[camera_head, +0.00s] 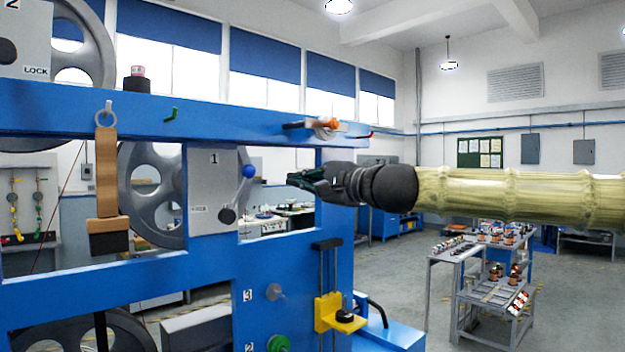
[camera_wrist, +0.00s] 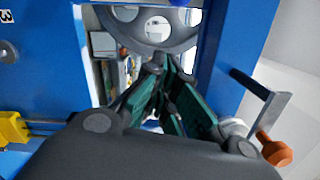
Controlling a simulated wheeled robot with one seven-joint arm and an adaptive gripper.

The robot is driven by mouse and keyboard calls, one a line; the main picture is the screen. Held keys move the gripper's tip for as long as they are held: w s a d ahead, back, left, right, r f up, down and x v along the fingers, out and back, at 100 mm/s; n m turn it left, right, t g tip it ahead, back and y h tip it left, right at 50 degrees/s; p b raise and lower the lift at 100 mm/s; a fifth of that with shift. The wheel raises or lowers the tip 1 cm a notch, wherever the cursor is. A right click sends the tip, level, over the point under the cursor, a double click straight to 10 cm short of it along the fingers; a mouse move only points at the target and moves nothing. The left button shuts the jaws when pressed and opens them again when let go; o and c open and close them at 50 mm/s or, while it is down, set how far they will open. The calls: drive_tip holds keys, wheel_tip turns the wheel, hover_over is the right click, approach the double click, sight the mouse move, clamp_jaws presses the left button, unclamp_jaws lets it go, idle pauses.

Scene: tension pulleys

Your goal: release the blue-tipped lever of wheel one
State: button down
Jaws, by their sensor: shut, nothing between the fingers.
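The lever of wheel one has a blue ball tip (camera_head: 249,171) and a thin grey arm running down to a dark pivot knob (camera_head: 227,215). It is mounted on a grey plate marked 1 (camera_head: 205,185), in front of the grey spoked wheel (camera_head: 130,205). My gripper (camera_head: 290,179) is shut and empty, to the right of the blue tip, with a visible gap in the picture. In the wrist view its green fingers (camera_wrist: 160,65) meet below the wheel rim (camera_wrist: 150,25). A small blue patch at the top edge may be the lever tip.
The blue frame (camera_head: 300,265) surrounds the opening. An orange-handled crank (camera_head: 327,124) sits on the upper beam; it also shows in the wrist view (camera_wrist: 273,148). A yellow bracket (camera_head: 332,313) is below my arm.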

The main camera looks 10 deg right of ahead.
drive_tip(key=w+a+r+p, duration=0.1)
drive_tip(key=a+p, duration=0.1)
drive_tip(key=a, duration=0.4)
drive_tip(key=shift+w, duration=0.2)
drive_tip(key=shift+a+r+p, duration=0.1)
drive_tip(key=shift+r+p, duration=0.05)
drive_tip(key=shift+p, duration=0.15)
